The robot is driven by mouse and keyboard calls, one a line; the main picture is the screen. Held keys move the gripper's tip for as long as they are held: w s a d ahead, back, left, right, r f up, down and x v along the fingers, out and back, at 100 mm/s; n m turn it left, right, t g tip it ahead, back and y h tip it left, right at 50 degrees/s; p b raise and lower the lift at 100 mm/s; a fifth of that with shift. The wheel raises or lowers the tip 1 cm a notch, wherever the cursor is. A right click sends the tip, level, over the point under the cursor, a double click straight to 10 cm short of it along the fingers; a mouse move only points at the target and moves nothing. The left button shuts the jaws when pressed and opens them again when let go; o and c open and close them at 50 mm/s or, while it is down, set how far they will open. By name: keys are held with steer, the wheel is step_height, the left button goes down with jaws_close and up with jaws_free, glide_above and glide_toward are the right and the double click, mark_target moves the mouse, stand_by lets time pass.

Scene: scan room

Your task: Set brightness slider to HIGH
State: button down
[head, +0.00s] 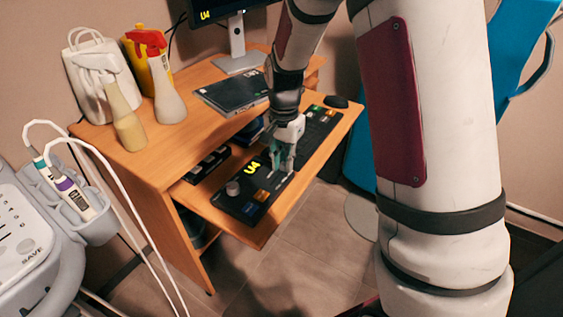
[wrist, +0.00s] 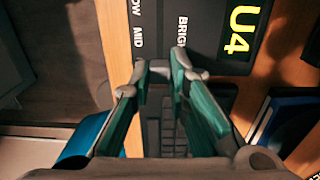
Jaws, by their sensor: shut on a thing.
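The dark control panel (head: 240,205) lies on the pull-out shelf of the wooden desk; its yellow U4 mark faces up. In the wrist view the panel (wrist: 208,25) shows the labels LOW (partly cut off), MID and BRIGHT (partly hidden). My gripper (head: 283,158) reaches down to the middle of the panel. In the wrist view its teal fingers (wrist: 161,74) close around a small grey slider knob (wrist: 160,67), mostly covered by the fingertips. It sits just past MID, on the side away from LOW. The HIGH label is not visible, and the exact slider setting cannot be read.
The desk (head: 185,125) carries spray bottles (head: 125,115), a dark laptop-like device (head: 232,92) and a monitor stand (head: 237,45). A round knob (head: 233,188) rises from the panel's near end. An ultrasound machine (head: 25,235) stands at left, a blue chair (head: 515,45) at right.

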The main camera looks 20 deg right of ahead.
mark_target(284, 163)
steer(key=c, duration=1.5)
jaws_free()
steer(key=shift+d, duration=0.1)
step_height(284, 163, up, 12)
steer(key=shift+r, duration=0.1)
steer(key=s+a+r+n, duration=0.1)
steer(key=s+r+n, duration=0.25)
steer(key=s, duration=0.45)
steer(key=s+a+r+n, duration=0.15)
steer(key=s+r, duration=0.25)
steer(key=s, duration=0.5)
steer(key=s+f+n, duration=0.2)
steer(key=s+n, duration=0.4)
steer(key=s, duration=1.1)
step_height(284, 163, up, 24)
steer(key=t+p, duration=0.2)
steer(key=p, duration=0.9)
steer(key=t+p, duration=0.2)
steer(key=p, duration=0.8)
steer(key=shift+s+a+f+p, duration=0.1)
steer(key=shift+s+f+p, duration=0.1)
steer(key=shift+p, duration=0.15)
